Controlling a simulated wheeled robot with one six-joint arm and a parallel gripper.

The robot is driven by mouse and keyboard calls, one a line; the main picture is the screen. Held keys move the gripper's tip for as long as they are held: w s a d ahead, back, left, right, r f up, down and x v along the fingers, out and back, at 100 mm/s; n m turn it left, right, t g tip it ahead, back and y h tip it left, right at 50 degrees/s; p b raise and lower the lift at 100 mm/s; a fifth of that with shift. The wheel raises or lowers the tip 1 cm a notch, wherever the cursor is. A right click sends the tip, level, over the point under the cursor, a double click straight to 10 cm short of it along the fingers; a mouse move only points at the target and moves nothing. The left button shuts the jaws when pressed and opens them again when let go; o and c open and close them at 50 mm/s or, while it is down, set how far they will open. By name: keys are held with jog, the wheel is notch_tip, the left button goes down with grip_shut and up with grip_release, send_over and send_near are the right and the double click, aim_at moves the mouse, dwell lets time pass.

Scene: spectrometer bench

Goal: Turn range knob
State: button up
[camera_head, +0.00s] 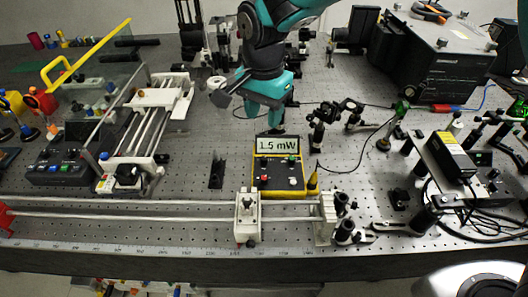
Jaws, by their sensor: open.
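The yellow and black power meter (257,190) stands at the middle of the bench, with a raised display (277,146) reading "1.5 mW". I cannot tell which control is the range knob. My gripper (275,126) hangs from the teal arm just above and behind the display in the picture. It is open and apart from the panel controls. Its fingers are small and partly hidden behind the display's top edge.
A white carriage (247,217) sits on the long rail in front of the meter. Optics posts (318,130) stand right of my gripper. Bare perforated bench lies left of the meter.

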aim_at(264, 158)
notch_tip(264, 158, down, 13)
jog(key=shift+f+p, duration=0.15)
jog(key=shift+p, duration=1.1)
grip_shut()
